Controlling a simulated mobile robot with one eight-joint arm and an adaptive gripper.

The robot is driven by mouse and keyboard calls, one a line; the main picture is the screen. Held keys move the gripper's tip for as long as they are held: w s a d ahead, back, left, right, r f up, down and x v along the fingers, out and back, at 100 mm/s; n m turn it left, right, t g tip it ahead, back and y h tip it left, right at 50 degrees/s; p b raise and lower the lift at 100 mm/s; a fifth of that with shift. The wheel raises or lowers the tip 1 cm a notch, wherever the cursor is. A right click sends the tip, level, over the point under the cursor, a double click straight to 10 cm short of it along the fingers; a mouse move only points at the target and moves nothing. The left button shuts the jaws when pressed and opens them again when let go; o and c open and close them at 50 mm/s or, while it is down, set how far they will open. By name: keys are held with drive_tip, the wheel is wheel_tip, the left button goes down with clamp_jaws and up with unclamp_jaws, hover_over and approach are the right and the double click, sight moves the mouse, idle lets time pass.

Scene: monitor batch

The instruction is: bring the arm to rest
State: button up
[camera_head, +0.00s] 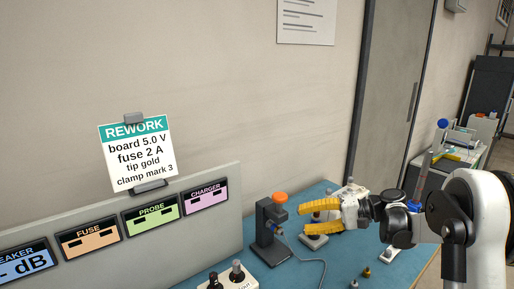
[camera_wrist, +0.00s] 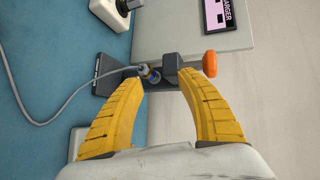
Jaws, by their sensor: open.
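My gripper (camera_head: 306,215) has yellow fingers and is at the right of the head view, above the blue bench. Its fingers are spread apart with nothing between them. In the wrist view my gripper (camera_wrist: 156,86) points at a dark clamp stand (camera_wrist: 110,82) with an orange knob (camera_wrist: 210,63). The same dark stand (camera_head: 264,230) and orange knob (camera_head: 280,197) are just left of the fingertips in the head view. A plug with a blue ring and a grey cable is at the stand. I cannot tell whether the fingers touch the stand.
A blue bench (camera_head: 318,272) carries small brass pieces (camera_head: 367,271) and a white box with dark knobs (camera_head: 240,280) at the front. A grey panel (camera_head: 130,245) with labelled displays and a REWORK card (camera_head: 138,153) stands at left. Another cluttered table is at far right.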

drive_tip(key=s+a+r+t+h, duration=0.1)
drive_tip(key=s+a+r+h, duration=0.15)
drive_tip(key=s, duration=0.35)
drive_tip(key=s+a+r+h, duration=0.1)
drive_tip(key=s+r+h, duration=0.1)
drive_tip(key=s+h, duration=0.35)
drive_tip(key=s+d+f+n+t+h, duration=0.1)
drive_tip(key=s+d+h, duration=0.2)
drive_tip(key=s, duration=0.6)
drive_tip(key=s+d+f+n+t+h, duration=0.1)
drive_tip(key=s+d+f+t+h, duration=0.1)
drive_tip(key=s, duration=0.7)
drive_tip(key=d+h, duration=0.1)
drive_tip(key=d, duration=0.1)
drive_tip(key=shift+s+d+f+n, duration=0.15)
drive_tip(key=shift+s+d+n, duration=0.05)
drive_tip(key=shift+d+n, duration=0.1)
